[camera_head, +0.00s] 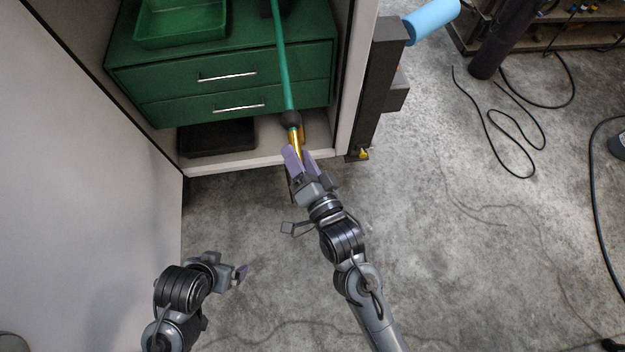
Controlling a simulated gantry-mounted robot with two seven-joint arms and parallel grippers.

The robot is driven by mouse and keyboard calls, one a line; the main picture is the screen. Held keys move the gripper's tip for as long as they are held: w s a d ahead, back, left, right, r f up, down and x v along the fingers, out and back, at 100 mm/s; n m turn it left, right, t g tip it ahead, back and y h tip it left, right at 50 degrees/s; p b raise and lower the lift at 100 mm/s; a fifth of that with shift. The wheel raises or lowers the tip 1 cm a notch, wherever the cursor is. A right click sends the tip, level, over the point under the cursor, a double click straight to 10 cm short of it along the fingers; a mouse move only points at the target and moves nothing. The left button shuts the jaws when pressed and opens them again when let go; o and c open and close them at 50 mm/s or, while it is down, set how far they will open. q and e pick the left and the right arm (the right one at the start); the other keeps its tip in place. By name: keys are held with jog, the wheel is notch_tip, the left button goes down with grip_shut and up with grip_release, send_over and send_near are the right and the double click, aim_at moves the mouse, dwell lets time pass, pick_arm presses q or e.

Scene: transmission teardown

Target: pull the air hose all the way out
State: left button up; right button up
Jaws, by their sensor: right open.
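The green air hose (282,62) hangs down across the front of the green drawer unit. It ends in a dark collar (291,118) and a brass-coloured fitting (297,138) low in the cabinet opening. My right gripper (299,157) is open at the fitting, with its purple fingers at the fitting's lower end. I cannot tell whether a finger touches it. My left gripper (239,275) is low over the floor at the left, away from the hose. Its fingers show too small to tell whether they are open. The hose's upper end is out of view.
The cabinet has a white door (85,150) standing open at the left and a pale bottom edge (225,166). A green drawer unit (225,85) carries a green tray (180,42). A black tray (215,140) lies below. Black cables (500,140) lie on the floor at the right.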

jog(key=b+v, duration=0.2)
jog(key=v, duration=0.7)
